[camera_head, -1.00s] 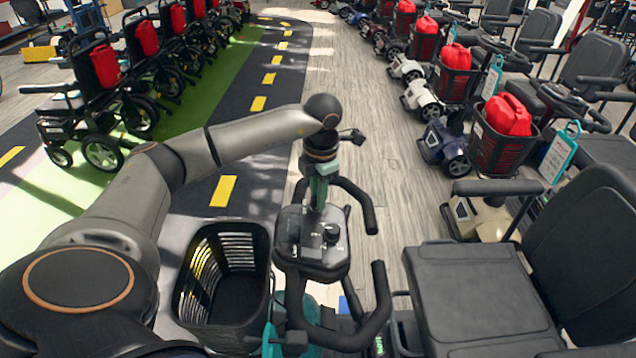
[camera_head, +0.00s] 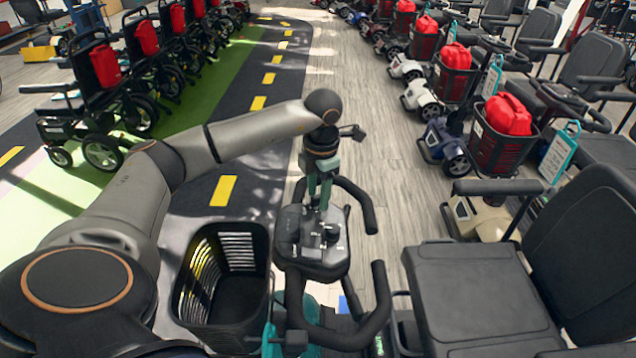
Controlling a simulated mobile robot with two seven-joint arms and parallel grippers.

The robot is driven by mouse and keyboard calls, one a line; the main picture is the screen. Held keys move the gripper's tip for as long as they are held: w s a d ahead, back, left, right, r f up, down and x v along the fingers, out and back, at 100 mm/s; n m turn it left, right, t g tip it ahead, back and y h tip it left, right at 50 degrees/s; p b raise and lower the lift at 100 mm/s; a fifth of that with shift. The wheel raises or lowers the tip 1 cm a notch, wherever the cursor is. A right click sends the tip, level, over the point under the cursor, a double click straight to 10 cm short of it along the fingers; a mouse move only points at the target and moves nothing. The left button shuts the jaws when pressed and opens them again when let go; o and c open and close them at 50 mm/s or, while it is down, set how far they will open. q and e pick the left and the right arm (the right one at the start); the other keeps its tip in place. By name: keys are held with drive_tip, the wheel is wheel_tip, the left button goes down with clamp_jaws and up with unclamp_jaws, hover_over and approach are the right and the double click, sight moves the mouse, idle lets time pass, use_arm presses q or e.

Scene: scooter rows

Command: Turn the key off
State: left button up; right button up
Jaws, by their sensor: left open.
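The scooter's dark control panel (camera_head: 318,255) sits between the black handlebars, in the middle of the head view. A round black knob (camera_head: 331,233) stands on its right part. My left gripper (camera_head: 318,206) points down at the top of the panel with its two greenish fingers apart. The fingertips are at or just above the panel's upper part, left of and behind the knob. The key is too small or hidden by the fingers to make out. I cannot tell whether the fingers touch anything. My right gripper is not in view.
A black basket (camera_head: 222,330) hangs at the scooter's left, below my left arm. The black handlebar (camera_head: 381,290) curves close around the panel. An empty grey seat (camera_head: 478,290) stands at the right.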

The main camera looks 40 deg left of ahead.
use_arm(q)
wheel_tip(320, 180, up, 12)
drive_tip(key=shift+s+d, duration=0.15)
drive_tip(key=shift+d, duration=0.3)
drive_tip(key=shift+f, duration=0.2)
